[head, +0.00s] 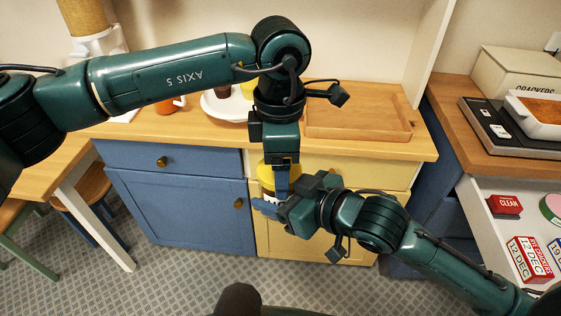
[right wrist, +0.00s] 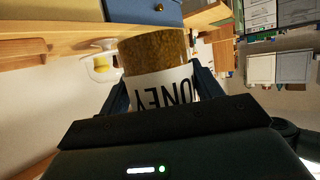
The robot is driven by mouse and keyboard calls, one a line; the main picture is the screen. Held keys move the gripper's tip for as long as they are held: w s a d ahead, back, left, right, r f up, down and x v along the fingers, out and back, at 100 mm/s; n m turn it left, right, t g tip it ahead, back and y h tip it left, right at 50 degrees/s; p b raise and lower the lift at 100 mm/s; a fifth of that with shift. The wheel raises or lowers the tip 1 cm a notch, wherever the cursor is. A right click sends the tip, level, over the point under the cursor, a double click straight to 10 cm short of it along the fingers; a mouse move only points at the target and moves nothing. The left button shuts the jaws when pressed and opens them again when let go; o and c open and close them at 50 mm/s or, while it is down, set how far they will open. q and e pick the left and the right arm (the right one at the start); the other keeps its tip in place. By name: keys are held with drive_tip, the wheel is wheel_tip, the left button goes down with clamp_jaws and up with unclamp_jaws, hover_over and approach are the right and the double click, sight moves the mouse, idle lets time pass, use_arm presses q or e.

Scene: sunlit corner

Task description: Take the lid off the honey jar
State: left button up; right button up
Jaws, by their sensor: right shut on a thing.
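The honey jar (right wrist: 150,85) shows upside down in the right wrist view, with a white label and amber body. In the head view its yellow top (head: 264,174) and a bit of label show in front of the cabinets, off the counter. My right gripper (head: 268,206) is shut on the jar, with a finger on each side of it. My left gripper (head: 281,186) points down from above, with one blue finger over the yellow top. Its other finger is hidden, so I cannot tell whether it grips the lid.
A wooden tray (head: 355,132) lies on the counter (head: 215,131) behind my arms. A white plate (head: 213,108) is partly hidden by my left arm. Blue (head: 175,205) and yellow cabinet doors are close behind the jar. An open drawer with boxes (head: 528,258) is at right.

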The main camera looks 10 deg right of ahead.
use_arm(q)
drive_tip(key=o, duration=0.4)
drive_tip(key=shift+s, duration=0.1)
wheel_tip(320, 180, up, 4)
drive_tip(key=shift+r, duration=0.25)
drive_tip(key=shift+c, duration=0.5)
wheel_tip(320, 180, up, 3)
drive_tip(key=m, duration=0.5)
drive_tip(key=shift+r+m, duration=0.15)
drive_tip(key=shift+m, duration=0.25)
drive_tip(key=shift+f, duration=0.45)
wheel_tip(320, 180, down, 7)
drive_tip(key=shift+r, duration=0.1)
